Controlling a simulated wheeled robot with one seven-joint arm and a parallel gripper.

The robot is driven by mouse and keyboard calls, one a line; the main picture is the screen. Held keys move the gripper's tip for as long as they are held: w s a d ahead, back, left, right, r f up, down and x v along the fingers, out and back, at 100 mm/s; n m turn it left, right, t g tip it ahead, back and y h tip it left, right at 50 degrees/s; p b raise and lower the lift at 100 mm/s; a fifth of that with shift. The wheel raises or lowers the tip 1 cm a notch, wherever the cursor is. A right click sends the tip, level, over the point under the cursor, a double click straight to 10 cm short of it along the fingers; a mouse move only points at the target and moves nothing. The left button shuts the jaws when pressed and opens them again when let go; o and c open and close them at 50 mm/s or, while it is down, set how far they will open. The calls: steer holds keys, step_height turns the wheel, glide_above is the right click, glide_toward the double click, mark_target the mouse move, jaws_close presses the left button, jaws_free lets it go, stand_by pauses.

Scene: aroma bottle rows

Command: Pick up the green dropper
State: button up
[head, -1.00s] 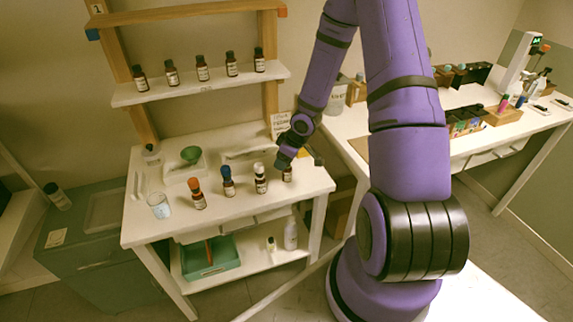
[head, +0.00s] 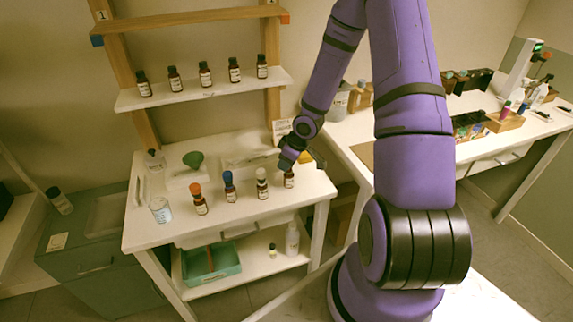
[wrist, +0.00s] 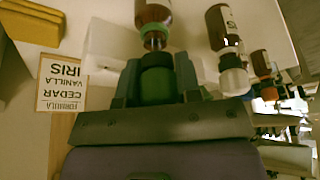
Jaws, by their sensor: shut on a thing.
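The green dropper (wrist: 156,82) shows in the wrist view as a green cap between the two fingers of my gripper (wrist: 160,85). My gripper is shut on it. A brown bottle (wrist: 153,18) is in line with the dropper, its neck directly at the green cap. I cannot tell whether the dropper is still seated in the neck. In the head view my gripper (head: 288,164) is over this bottle (head: 289,180), at the right end of the front row on the white table. The green cap is hidden there by my gripper.
White-capped (head: 262,184), blue-capped (head: 230,187) and orange-capped (head: 200,199) bottles stand left of my gripper. Dark-capped bottles line the shelf (head: 205,93) above. A formula card (wrist: 60,85) stands behind.

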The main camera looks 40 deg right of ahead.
steer(key=shift+r, duration=4.4)
steer(key=shift+d+f, duration=0.1)
steer(key=shift+f, duration=0.9)
steer(key=c, duration=0.3)
steer(key=shift+f, duration=0.15)
